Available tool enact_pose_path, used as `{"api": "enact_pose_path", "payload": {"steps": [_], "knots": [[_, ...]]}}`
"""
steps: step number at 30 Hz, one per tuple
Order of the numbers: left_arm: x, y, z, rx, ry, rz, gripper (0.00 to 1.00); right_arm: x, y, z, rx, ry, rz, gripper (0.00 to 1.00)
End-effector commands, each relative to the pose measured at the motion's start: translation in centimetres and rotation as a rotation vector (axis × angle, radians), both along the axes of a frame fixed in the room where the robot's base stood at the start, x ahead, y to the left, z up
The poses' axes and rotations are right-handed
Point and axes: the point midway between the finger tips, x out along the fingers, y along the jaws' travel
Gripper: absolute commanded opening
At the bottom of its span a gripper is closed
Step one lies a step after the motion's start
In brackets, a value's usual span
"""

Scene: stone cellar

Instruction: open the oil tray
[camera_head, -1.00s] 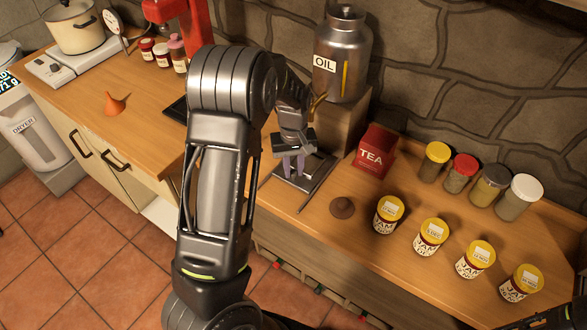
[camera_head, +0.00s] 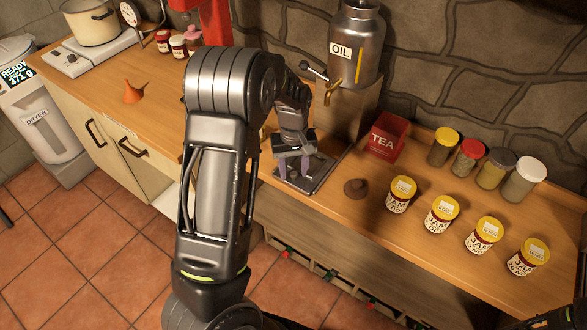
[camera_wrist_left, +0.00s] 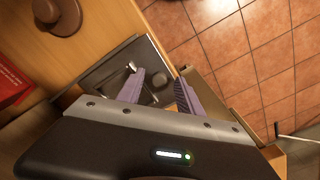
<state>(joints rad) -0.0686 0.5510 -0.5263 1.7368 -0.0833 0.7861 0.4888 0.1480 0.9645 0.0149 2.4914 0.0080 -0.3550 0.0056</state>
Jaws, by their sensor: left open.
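The oil tray (camera_head: 322,174) is a flat dark metal tray on the wooden counter, below the tap of the oil can (camera_head: 366,50). My left gripper (camera_head: 293,168) points down over the tray with its two purple-grey fingers spread apart and nothing seen between them. In the wrist view the tray (camera_wrist_left: 108,66) lies under and beyond the left gripper (camera_wrist_left: 161,80); a small shiny metal part shows by one fingertip. Whether the fingers touch the tray I cannot tell. The gripper and fingers hide part of it.
A red tea box (camera_head: 388,137) and a small brown lid-like object (camera_head: 356,188) sit right of the tray. Several jam jars and storage jars stand further right. The oil can's brass tap (camera_head: 333,90) is just above the gripper. An orange funnel (camera_head: 134,92) stands left.

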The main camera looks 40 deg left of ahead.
Motion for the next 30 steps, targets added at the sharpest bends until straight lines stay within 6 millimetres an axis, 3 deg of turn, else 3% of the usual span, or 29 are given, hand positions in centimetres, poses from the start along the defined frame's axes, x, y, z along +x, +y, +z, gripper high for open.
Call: {"api": "enact_pose_path", "payload": {"steps": [8,21,30], "knots": [[0.0,0.0,0.4,0.0,0.0,-0.001,0.43,0.0,0.0,-0.1,0.0,0.0,0.0,0.36],[0.1,0.0,6.7,-0.001,-0.002,0.0,0.43,0.1,0.1,-0.9,0.003,-0.003,0.001,0.36],[0.0,0.0,7.8,0.0,0.0,0.0,0.43,0.1,0.1,-0.9,0.002,-0.004,0.001,0.36]]}}
